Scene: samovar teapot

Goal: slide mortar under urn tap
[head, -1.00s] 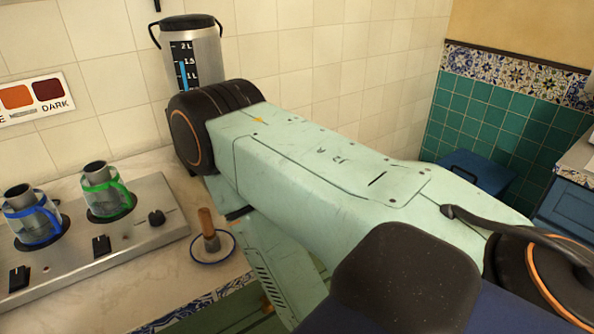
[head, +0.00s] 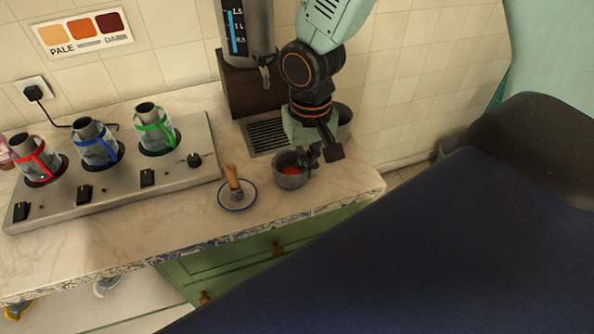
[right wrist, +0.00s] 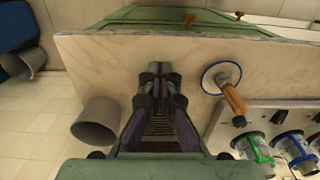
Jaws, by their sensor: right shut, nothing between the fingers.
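The mortar (head: 291,180) is a small grey cup with something orange-red inside. It stands on the marble counter in front of the drip tray. The urn (head: 246,25) has a level scale and stands on a dark base; its tap (head: 264,72) hangs over the slotted drip tray (head: 262,134). My right gripper (head: 318,155) is shut and empty at the mortar's right rim; I cannot tell whether it touches. In the right wrist view its fingers (right wrist: 160,80) are together and I cannot make out the mortar there. My left gripper is not in view.
A saucer (head: 248,201) with a wooden-handled pestle (head: 233,178) stands left of the mortar. A steel burner panel (head: 110,180) holds several pots at left. A grey vessel (right wrist: 97,122) stands right of the drip tray. The counter's front edge is close.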

